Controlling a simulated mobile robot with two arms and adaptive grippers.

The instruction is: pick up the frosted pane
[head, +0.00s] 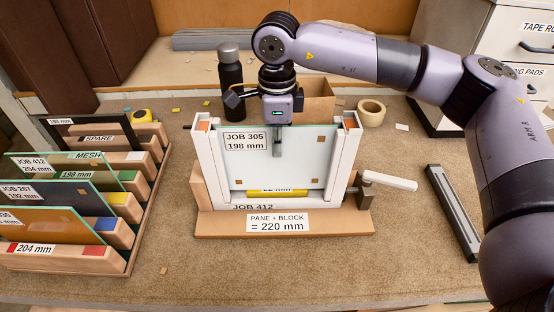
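A pale, cloudy, translucent pane (300,165) labelled JOB 305, 198 mm, which looks like the frosted pane, stands upright between the white side posts of the press frame (207,165). Its lower edge is near a yellow block (276,192) marked 22 mm; whether they touch is not clear. My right gripper (277,148) comes down from above at the pane's top edge. One finger lies against the front face, and the gripper looks shut on the pane; the other finger is hidden. My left gripper is not in view.
A wooden rack (133,240) of several labelled panes stands on the left. A black bottle (230,75), cardboard box (318,100) and tape roll (371,113) stand behind the press. The front bench is mostly clear.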

